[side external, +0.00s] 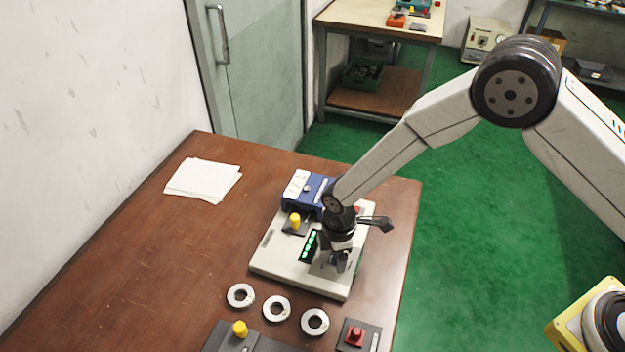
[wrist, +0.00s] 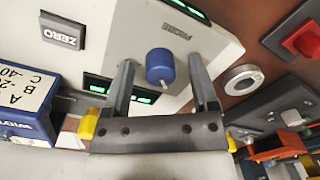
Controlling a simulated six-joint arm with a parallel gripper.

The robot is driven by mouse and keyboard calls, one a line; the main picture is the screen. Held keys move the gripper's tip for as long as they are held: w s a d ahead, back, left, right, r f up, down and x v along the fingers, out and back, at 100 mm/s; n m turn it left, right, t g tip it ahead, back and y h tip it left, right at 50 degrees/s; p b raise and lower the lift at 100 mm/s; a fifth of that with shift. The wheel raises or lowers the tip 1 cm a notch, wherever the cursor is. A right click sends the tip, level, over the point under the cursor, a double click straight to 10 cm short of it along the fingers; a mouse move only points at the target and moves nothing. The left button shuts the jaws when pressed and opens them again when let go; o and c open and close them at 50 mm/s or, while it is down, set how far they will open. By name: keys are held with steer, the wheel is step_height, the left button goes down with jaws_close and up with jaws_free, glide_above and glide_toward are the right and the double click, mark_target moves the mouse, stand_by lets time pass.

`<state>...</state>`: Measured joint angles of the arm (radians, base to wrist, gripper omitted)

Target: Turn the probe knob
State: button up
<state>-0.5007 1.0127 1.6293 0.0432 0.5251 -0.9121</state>
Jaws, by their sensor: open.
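The probe knob (wrist: 160,67) is a blue round knob with a pale pointer mark, on a light panel beside the lettering PROBE (wrist: 179,33). My gripper (wrist: 160,61) is open, with one dark finger on each side of the knob and a visible gap to it on both sides. Whether the fingertips are down at the knob's height I cannot tell. In the side view my gripper (side external: 338,264) is low over the front right of the pale instrument base (side external: 285,267), and the knob is hidden there.
Green-lit displays (side external: 310,246) stand close to my gripper. A ZERO button (wrist: 62,31) is on the panel. A blue box (side external: 308,191) and a yellow knob (side external: 295,220) are behind. Bearing rings (side external: 277,308) and a red knob (side external: 356,335) are in front.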

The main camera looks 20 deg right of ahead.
steer(key=shift+c, duration=0.2)
jaws_close()
steer(key=shift+m, duration=0.5)
steer(key=m, duration=1.2)
steer(key=shift+s, duration=0.1)
steer(key=shift+m, duration=2.5)
